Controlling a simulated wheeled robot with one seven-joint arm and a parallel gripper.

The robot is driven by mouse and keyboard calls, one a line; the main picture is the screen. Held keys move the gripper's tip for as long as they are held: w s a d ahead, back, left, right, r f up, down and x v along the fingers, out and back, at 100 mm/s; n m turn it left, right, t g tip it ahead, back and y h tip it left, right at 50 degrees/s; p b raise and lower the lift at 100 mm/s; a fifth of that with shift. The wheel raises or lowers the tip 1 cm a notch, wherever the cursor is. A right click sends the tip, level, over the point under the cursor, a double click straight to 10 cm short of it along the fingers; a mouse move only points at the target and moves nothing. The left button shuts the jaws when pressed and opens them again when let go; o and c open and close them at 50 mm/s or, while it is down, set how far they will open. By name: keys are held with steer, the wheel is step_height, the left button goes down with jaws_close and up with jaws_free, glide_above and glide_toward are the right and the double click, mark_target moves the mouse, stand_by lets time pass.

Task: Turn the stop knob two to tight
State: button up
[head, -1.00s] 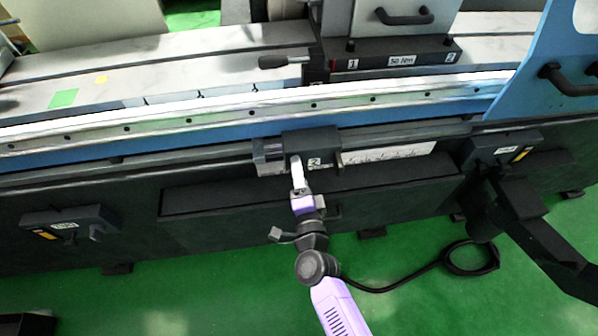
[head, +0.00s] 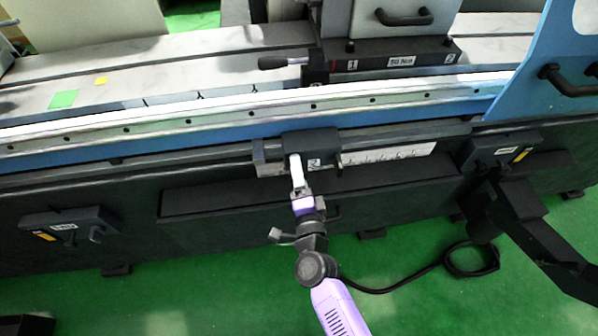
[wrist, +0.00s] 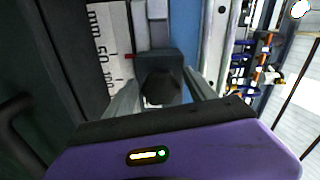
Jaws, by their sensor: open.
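The stop block marked 2 (head: 312,143) is a dark block on the rail along the machine's front. In the wrist view, a dark round knob (wrist: 160,88) on that block lies between the two grey fingers of my gripper (wrist: 163,96). The fingers are spread, one on each side of the knob; I cannot tell whether they touch it. In the head view, my gripper (head: 297,163) reaches up to the block's front left, and the knob is hidden there.
A scale strip (head: 390,152) runs right of the block, and also shows in the wrist view (wrist: 108,45). A dark peg (head: 340,160) stands out at the block's right. A black lever (head: 285,61) is above on the table. Small control boxes (head: 70,228) (head: 500,150) sit left and right.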

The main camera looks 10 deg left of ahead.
steer(key=v, duration=0.7)
steer(key=shift+s, duration=0.4)
steer(key=shift+d, duration=0.1)
steer(key=s+d+r+n+g+h, duration=0.1)
steer(key=s+d+r+n, duration=0.3)
steer(key=s+d, duration=0.3)
steer(key=s+d+r+n+h, duration=0.2)
steer(key=s+d+r+n, duration=0.2)
steer(key=s+d, duration=0.4)
steer(key=s+d+r+n+g+h, duration=0.1)
steer(key=s+d+r+n, duration=0.3)
steer(key=s, duration=1.4)
steer(key=d+r+h, duration=0.1)
steer(key=d, duration=0.3)
steer(key=shift+r+n+g, duration=0.3)
steer(key=shift+r+n, duration=0.1)
